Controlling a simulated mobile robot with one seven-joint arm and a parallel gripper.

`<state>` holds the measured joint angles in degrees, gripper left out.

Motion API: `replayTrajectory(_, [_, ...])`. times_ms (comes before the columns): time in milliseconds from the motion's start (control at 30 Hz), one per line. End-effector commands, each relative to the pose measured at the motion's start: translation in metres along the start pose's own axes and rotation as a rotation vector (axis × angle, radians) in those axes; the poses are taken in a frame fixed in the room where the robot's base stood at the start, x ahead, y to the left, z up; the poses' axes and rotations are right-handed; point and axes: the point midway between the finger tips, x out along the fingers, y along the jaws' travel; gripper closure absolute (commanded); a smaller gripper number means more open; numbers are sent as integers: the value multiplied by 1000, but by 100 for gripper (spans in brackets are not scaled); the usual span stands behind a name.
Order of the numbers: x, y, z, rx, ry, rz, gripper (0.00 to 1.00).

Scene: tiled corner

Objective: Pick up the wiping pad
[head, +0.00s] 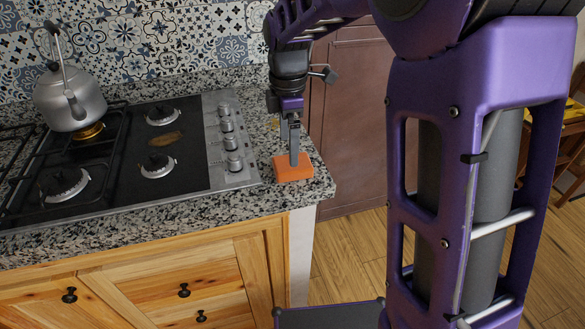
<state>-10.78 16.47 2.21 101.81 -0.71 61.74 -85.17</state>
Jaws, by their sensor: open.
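The wiping pad (286,173) is a small orange block lying flat on the granite counter, near its right end and just right of the stove. My gripper (294,158) points straight down over the pad, with its fingers reaching down to the pad's level. In this view one finger stands in front of the other, so the gap between them is hard to see. The fingers are open. I cannot tell whether they touch the pad. The finger hides part of the pad's middle.
The gas stove (140,160) with its knobs (230,140) is close to the left of the pad. A metal kettle (70,98) stands on the back burner. The granite counter (310,187) ends just right of the pad. A brownish stain (164,139) lies on the stovetop.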

Motion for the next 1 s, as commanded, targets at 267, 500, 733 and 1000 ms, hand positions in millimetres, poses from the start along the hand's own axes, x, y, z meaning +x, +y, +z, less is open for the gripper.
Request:
replayTrajectory(267, [41,-1,8,-1,-1,-2,0])
replayTrajectory(500, [50,-1,8,0,0,0,0])
replayTrajectory(733, [49,-1,8,0,0,0,20])
replayTrajectory(1000, [49,-1,8,0,0,0,68])
